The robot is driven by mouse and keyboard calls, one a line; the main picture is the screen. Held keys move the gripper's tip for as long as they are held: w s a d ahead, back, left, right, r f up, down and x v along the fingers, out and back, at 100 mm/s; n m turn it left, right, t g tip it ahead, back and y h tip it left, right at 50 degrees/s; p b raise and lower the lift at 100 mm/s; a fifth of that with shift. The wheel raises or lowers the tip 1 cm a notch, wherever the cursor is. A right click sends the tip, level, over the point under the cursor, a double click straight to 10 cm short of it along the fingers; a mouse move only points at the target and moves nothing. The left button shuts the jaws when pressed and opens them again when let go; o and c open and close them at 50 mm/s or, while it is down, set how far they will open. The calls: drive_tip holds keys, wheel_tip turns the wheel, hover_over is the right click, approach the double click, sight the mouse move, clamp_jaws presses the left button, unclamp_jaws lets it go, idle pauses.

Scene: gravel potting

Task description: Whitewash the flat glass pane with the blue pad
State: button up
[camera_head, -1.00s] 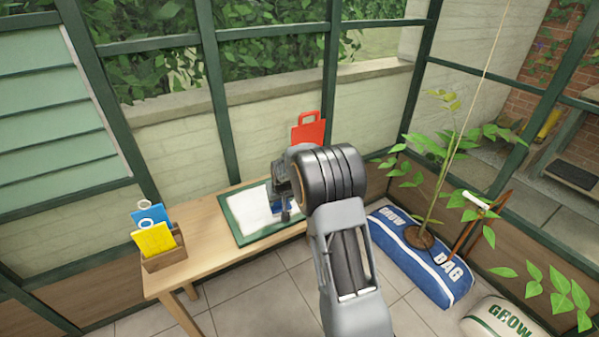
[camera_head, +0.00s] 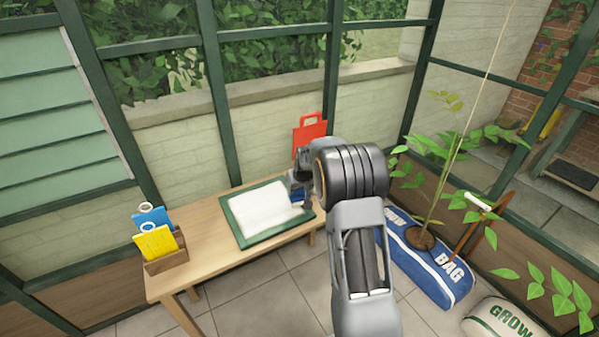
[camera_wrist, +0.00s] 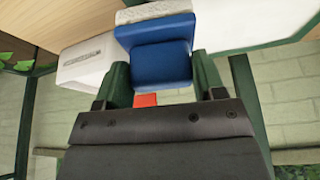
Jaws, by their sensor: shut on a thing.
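The flat glass pane (camera_head: 262,209) lies on the wooden table in a dark green frame (camera_head: 240,238). White covers most of it; the right end is partly hidden by my arm. My gripper (camera_head: 298,190) is over the pane's right end. It is shut on the blue pad (camera_wrist: 155,62), which has a pale, rough face at the top of the wrist view. A bit of the blue pad also shows in the head view (camera_head: 297,197). I cannot tell whether the pad touches the glass.
A wooden holder (camera_head: 165,262) with yellow (camera_head: 156,242) and blue (camera_head: 152,219) tools stands on the table's left (camera_head: 200,225). A red handled object (camera_head: 309,133) is behind my gripper. A white box-like thing (camera_wrist: 85,66) shows in the wrist view. A blue grow bag (camera_head: 435,265) lies right.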

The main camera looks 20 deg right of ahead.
drive_tip(key=shift+r+p, duration=1.55)
drive_tip(key=shift+r, duration=1.05)
